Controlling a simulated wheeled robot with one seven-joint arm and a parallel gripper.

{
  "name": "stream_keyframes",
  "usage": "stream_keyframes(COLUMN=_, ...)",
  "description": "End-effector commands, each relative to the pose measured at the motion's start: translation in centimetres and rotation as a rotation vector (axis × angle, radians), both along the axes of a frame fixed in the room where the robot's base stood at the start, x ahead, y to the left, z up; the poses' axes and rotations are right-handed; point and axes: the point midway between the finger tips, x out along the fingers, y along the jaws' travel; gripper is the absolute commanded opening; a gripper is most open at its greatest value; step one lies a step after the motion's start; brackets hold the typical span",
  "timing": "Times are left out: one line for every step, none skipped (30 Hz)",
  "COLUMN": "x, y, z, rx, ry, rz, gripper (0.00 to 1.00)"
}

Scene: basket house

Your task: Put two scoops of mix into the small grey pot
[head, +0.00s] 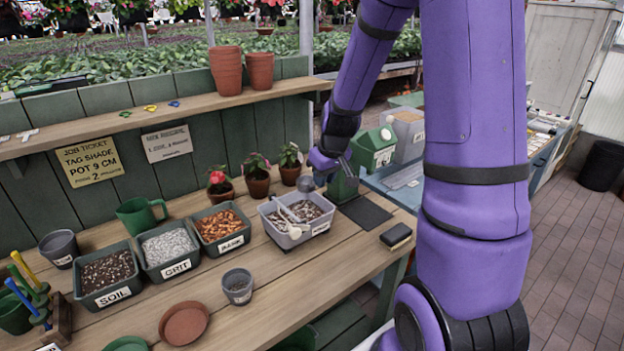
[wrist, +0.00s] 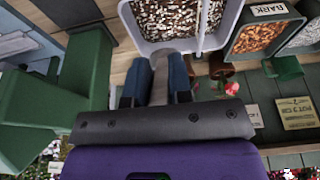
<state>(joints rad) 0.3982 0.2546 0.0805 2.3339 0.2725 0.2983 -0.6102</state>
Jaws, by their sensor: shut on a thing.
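My gripper (head: 335,172) is shut on a grey scoop (head: 306,184), up at the far right edge of the mix bin. In the wrist view, the fingers (wrist: 173,92) close on its grey handle (wrist: 172,60). The light grey mix bin (head: 318,233) holds a brown-and-white mix, also visible in the wrist view (wrist: 165,18). A pale tool or bar lies across the bin. A small grey pot (head: 238,287) stands upright near the bench front; its inside is hard to make out. A larger dark grey pot (head: 60,249) stands at far left.
Soil (head: 108,272), grit (head: 169,246) and bark (head: 221,222) bins line up left of the mix. A terracotta saucer (head: 184,323) lies in front. Potted plants (head: 257,178) stand behind. A dark block (head: 396,236) sits at the right edge.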

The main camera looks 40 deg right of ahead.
Motion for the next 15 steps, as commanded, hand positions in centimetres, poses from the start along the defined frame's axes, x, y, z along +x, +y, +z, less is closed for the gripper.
stream_keyframes(x=0.1, y=-0.1, z=-0.1, rx=-0.001, ry=0.003, rz=-0.002, gripper=0.0)
stream_keyframes(x=0.1, y=-0.1, z=-0.2, rx=0.0, ry=0.008, rz=-0.003, gripper=0.0)
stream_keyframes(x=0.2, y=-0.1, z=-0.3, rx=0.0, ry=0.016, rz=-0.003, gripper=0.0)
stream_keyframes(x=0.3, y=0.0, z=-0.4, rx=-0.001, ry=0.025, rz=-0.001, gripper=0.0)
stream_keyframes(x=0.3, y=0.0, z=-0.6, rx=0.0, ry=0.036, rz=0.0, gripper=0.0)
stream_keyframes(x=0.5, y=0.0, z=-0.8, rx=-0.001, ry=0.052, rz=-0.001, gripper=0.0)
stream_keyframes(x=0.6, y=0.0, z=-1.0, rx=-0.003, ry=0.064, rz=0.002, gripper=0.0)
stream_keyframes(x=0.7, y=0.0, z=-1.2, rx=-0.004, ry=0.079, rz=0.0, gripper=0.0)
stream_keyframes(x=0.9, y=0.1, z=-1.6, rx=-0.004, ry=0.104, rz=0.002, gripper=0.0)
stream_keyframes(x=1.1, y=0.0, z=-1.9, rx=-0.004, ry=0.125, rz=0.001, gripper=0.0)
stream_keyframes(x=1.3, y=0.1, z=-2.1, rx=-0.006, ry=0.145, rz=0.002, gripper=0.0)
stream_keyframes(x=1.4, y=0.0, z=-2.5, rx=-0.009, ry=0.173, rz=0.001, gripper=0.0)
stream_keyframes(x=1.6, y=0.0, z=-2.7, rx=-0.008, ry=0.192, rz=0.001, gripper=0.0)
stream_keyframes(x=1.7, y=0.1, z=-3.0, rx=-0.008, ry=0.212, rz=0.001, gripper=0.0)
stream_keyframes(x=1.9, y=0.0, z=-3.4, rx=-0.011, ry=0.239, rz=0.001, gripper=0.0)
